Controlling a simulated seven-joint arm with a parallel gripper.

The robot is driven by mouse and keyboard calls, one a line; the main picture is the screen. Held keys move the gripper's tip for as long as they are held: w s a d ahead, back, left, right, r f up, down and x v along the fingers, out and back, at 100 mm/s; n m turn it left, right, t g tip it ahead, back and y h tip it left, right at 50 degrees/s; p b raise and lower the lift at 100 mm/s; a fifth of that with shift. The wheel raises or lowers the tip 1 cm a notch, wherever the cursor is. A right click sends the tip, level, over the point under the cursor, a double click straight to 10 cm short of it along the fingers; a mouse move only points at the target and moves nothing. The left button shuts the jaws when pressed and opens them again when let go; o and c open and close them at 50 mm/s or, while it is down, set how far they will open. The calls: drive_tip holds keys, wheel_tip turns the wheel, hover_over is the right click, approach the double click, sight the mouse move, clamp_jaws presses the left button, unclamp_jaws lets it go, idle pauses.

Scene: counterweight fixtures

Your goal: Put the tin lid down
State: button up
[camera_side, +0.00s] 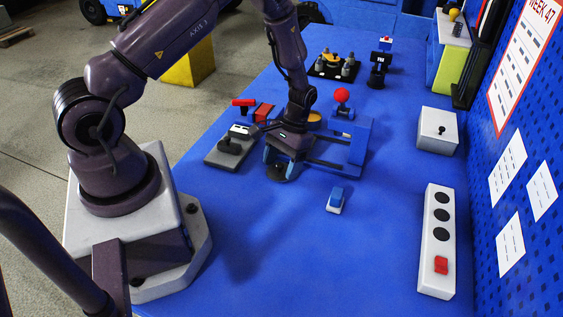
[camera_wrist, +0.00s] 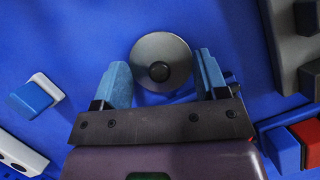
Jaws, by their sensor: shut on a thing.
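The tin lid (camera_wrist: 176,50) is a round grey metal disc with a dark knob in its middle. In the wrist view it sits between the two blue fingers of my gripper (camera_wrist: 162,78), which is shut on it. In the side view my gripper (camera_side: 281,170) hangs over the blue table, pointing down. Only a dark part of the lid shows between the fingers there. The gap between lid and table is hard to judge.
A blue-and-white block (camera_side: 336,200) stands to the right of my gripper. The front of the table (camera_side: 330,265) is clear.

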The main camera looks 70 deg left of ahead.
drive_tip(key=shift+f, duration=0.1)
drive_tip(key=shift+f, duration=0.55)
drive_tip(key=o, duration=0.8)
drive_tip(key=shift+r, duration=0.5)
drive_tip(key=shift+o, duration=0.5)
drive_tip(key=v, duration=1.2)
drive_tip(key=shift+r, duration=0.2)
drive_tip(key=s+d+r+m+t, duration=0.1)
drive_tip(key=s+d+r+t, duration=0.2)
drive_tip(key=s+r, duration=0.2)
drive_tip(key=s+d+r+m+t+y, duration=0.1)
drive_tip(key=s+d+r+m+t, duration=0.1)
drive_tip(key=s+r, duration=0.4)
drive_tip(key=s+d+r+m+t, duration=0.1)
drive_tip(key=s+d+r+t, duration=0.3)
drive_tip(key=r, duration=0.8)
drive_tip(key=shift+s+d+r+t+y, duration=0.2)
drive_tip(key=shift+s+d+t+y, duration=0.2)
drive_tip(key=shift+s+d, duration=0.55)
